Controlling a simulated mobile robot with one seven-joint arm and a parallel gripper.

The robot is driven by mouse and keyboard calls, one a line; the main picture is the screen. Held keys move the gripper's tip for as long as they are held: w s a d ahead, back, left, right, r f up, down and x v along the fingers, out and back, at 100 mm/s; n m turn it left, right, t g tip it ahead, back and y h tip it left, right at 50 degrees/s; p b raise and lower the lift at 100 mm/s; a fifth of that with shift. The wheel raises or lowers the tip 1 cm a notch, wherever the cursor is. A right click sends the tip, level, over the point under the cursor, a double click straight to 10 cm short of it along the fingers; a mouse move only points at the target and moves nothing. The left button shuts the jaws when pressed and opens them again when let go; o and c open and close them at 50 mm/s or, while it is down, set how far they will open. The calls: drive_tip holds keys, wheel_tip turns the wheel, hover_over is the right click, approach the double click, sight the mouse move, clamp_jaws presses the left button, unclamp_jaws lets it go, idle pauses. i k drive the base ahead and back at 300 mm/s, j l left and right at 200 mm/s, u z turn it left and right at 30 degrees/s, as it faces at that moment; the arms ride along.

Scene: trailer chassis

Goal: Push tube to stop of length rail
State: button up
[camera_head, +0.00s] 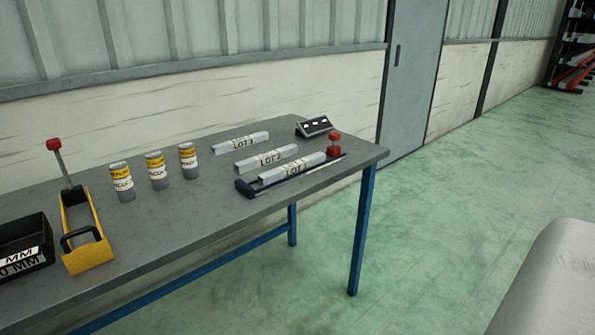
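The length rail (312,174) lies near the right end of the grey table. It has a dark block (244,187) at its left end and a red knobbed piece (334,146) near its right end; I cannot tell which is the stop. A light grey tube (275,176) with a "LOT" label lies along the rail, its left end close to the dark block. Whether they touch is too small to tell. Two similar tubes (262,160) (240,142) lie behind it, roughly parallel. My gripper is not in view.
Three labelled cans (122,184) stand left of the tubes. A yellow tool with a red-knobbed lever (88,258) and a black bin (20,258) are at the left. A small dark panel (314,127) sits at the back right. Green floor (440,230) is clear right of the table (190,222).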

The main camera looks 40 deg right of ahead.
sight(265, 178)
drive_tip(key=i+l+z, duration=0.35)
drive_tip(key=i+l, duration=0.4)
drive_tip(key=i+l+z, duration=0.3)
drive_tip(key=i+l, duration=0.35)
drive_tip(key=i, duration=0.15)
